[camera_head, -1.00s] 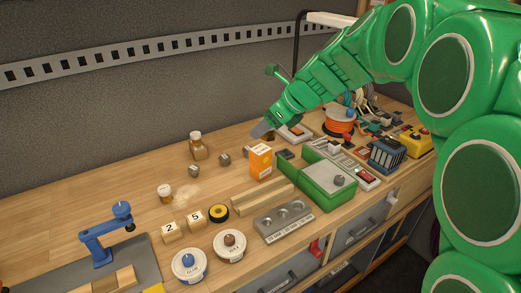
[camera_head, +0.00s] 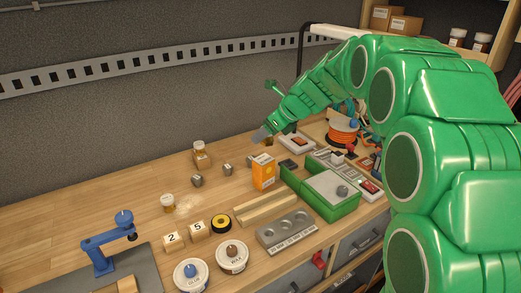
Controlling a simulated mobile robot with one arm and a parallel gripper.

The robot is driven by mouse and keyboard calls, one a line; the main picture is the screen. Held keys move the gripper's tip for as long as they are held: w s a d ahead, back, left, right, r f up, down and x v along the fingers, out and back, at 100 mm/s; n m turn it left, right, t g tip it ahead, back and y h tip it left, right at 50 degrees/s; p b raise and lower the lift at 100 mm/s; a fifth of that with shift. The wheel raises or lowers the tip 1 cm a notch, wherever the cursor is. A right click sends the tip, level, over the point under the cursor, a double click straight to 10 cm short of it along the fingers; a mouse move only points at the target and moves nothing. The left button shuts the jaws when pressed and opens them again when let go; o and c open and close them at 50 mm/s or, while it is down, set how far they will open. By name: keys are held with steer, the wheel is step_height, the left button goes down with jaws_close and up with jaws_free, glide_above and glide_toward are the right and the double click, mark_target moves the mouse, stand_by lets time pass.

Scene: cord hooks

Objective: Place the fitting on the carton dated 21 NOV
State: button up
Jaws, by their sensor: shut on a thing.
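My gripper (camera_head: 264,135) is at the end of the green arm, above the back of the bench. It is shut on a small brownish fitting (camera_head: 269,141), mostly hidden by the fingers. An orange and white carton (camera_head: 264,175) stands upright just in front of and below the gripper. A small brown carton (camera_head: 202,162) with a jar on top stands farther left. Two brown cartons, one (camera_head: 386,18) behind another (camera_head: 405,25), sit on a shelf at top right. I cannot read a date on any carton.
Small grey metal blocks (camera_head: 197,181) lie left of the orange carton. A green case (camera_head: 322,193), a grey tray with holes (camera_head: 287,231) and wooden strips (camera_head: 264,207) are in front. A cable spool (camera_head: 342,130) is to the right.

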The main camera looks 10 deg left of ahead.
glide_above(260, 158)
step_height(260, 158, down, 6)
steer(key=shift+d+f, duration=0.1)
steer(key=shift+f, duration=1.35)
steer(key=shift+f, duration=0.15)
steer(key=o, duration=1.1)
steer(key=v, duration=1.2)
steer(key=shift+d, duration=0.1)
